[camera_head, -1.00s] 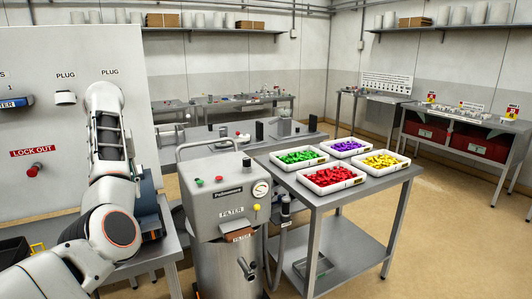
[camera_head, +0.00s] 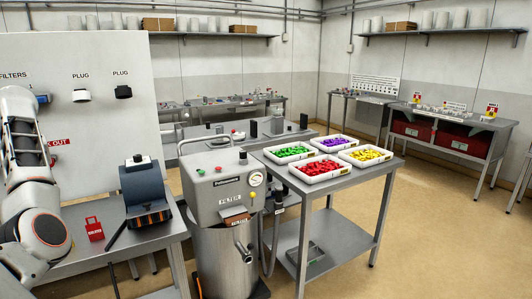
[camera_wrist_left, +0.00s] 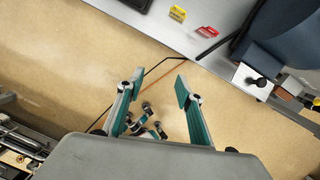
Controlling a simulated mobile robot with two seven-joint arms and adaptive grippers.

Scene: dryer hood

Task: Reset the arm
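My left arm (camera_head: 30,190) comes up at the left edge of the head view, in front of the white panel. Its gripper is not clear in that view. In the left wrist view, my left gripper (camera_wrist_left: 160,88) is open, its two fingers spread apart with nothing between them. It hangs over the tan floor, beside the grey table edge. My right gripper shows in neither view.
The table at left holds a dark blue device (camera_head: 145,190) and a red lockout tag (camera_head: 94,228). The grey filter machine (camera_head: 222,185) stands beside it. Trays of red (camera_head: 318,167), green, purple and yellow pieces sit on a cart. Open floor lies at right.

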